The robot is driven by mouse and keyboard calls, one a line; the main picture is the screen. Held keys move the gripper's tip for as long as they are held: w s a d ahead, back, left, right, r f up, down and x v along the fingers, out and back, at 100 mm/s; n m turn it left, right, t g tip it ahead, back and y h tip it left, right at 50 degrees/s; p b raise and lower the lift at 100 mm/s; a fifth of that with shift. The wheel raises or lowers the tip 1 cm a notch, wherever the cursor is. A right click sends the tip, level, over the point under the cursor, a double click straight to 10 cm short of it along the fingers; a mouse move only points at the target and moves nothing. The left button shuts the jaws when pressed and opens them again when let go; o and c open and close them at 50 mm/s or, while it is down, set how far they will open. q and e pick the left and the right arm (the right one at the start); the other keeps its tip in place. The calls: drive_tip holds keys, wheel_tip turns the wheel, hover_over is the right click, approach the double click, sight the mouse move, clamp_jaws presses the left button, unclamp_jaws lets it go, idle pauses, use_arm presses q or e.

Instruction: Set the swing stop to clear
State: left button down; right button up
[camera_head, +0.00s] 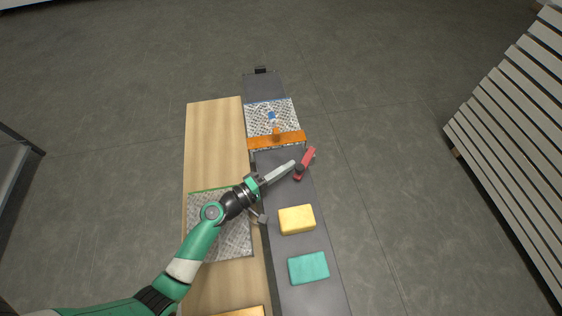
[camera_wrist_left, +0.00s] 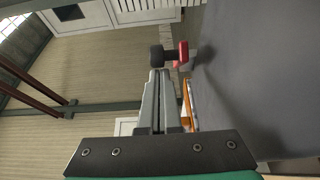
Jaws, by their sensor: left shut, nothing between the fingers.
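The swing stop is a short red bar (camera_head: 308,157) with a dark round knob (camera_head: 298,170), at the right edge of the dark grey lane (camera_head: 285,190). The bar points up and slightly right, roughly along that edge. In the left wrist view the red bar (camera_wrist_left: 183,53) and the dark knob (camera_wrist_left: 156,56) show just beyond the fingertips. My left gripper (camera_head: 292,164) has its fingers together and empty, with the tips close to the knob. Whether they touch it I cannot tell. My right gripper is not in view.
An orange bar (camera_head: 262,143) crosses the lane beyond the stop, by a patterned plate (camera_head: 255,115) with a small blue piece (camera_head: 271,115). A yellow block (camera_head: 297,219) and a teal block (camera_head: 309,268) sit on the lane nearer me. A wooden board (camera_head: 210,140) lies left.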

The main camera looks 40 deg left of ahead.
use_arm(q)
drive_tip(key=shift+d, duration=0.9)
